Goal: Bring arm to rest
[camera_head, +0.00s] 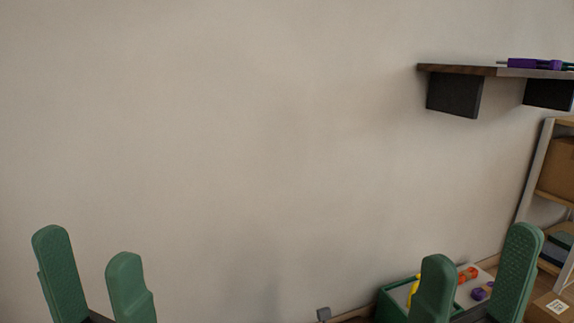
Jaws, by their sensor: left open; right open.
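My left gripper (90,250) stands at the bottom left with its two green fingers pointing up. The fingers are apart and nothing is between them. My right gripper (479,250) stands at the bottom right, also with its green fingers up and apart. It holds nothing. Its fingers cover part of a green bin behind them. No cord shows in this view.
A bare wall (250,130) fills most of the view. A dark shelf (450,69) with purple items (535,64) is at the upper right. A rack (535,170) with boxes stands at the right edge. A green bin (388,301) and colourful objects (468,274) are low at the right.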

